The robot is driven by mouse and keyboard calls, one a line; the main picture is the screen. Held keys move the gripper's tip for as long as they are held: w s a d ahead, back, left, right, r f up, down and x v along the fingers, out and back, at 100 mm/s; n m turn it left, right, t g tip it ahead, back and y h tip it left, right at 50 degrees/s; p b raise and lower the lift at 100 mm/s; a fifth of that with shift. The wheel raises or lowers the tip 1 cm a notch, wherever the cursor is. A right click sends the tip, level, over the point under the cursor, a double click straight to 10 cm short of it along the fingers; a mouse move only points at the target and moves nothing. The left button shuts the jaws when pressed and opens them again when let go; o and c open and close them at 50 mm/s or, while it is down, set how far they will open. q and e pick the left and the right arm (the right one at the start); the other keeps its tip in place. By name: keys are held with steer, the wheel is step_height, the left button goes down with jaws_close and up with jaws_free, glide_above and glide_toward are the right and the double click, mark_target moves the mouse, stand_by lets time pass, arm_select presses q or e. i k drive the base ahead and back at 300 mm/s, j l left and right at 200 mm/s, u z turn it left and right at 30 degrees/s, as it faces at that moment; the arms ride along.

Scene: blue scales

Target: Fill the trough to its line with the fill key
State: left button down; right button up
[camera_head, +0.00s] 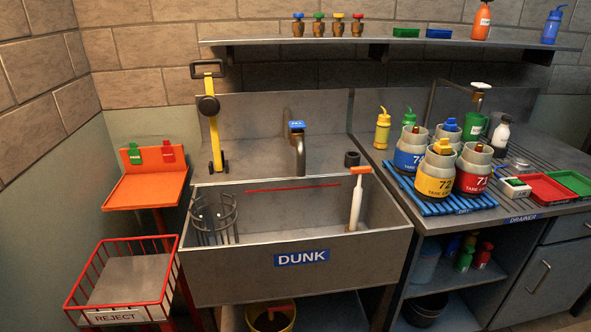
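The trough (232,263) is a grey basin with a blue DUNK label on its front. A red line (293,188) runs along its inner back wall. I see no clear water surface in it. A grey tap (300,158) stands behind the trough, its spout over the basin. A blue piece (297,125) with white marks sits on top of the tap; I cannot tell whether this is the fill key. A white upright pipe (356,205) with an orange top stands in the trough at the right. Neither of my grippers is in view.
A wire basket (214,221) sits in the trough's left end. A yellow and black tool (213,125) stands behind it. An orange stand (146,190) and red REJECT basket (125,313) are left. Several labelled canisters crowd a blue rack (433,207) at right.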

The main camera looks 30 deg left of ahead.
mark_target(297, 126)
steer(key=u, duration=0.35)
steer(key=i+l+u, duration=0.35)
steer(key=l+u, duration=0.15)
steer(key=i+l+u, duration=0.25)
steer(key=l, duration=0.15)
steer(key=i+l, duration=0.1)
steer(key=l, duration=0.4)
steer(key=i+l+u, duration=0.1)
steer(key=l, duration=0.4)
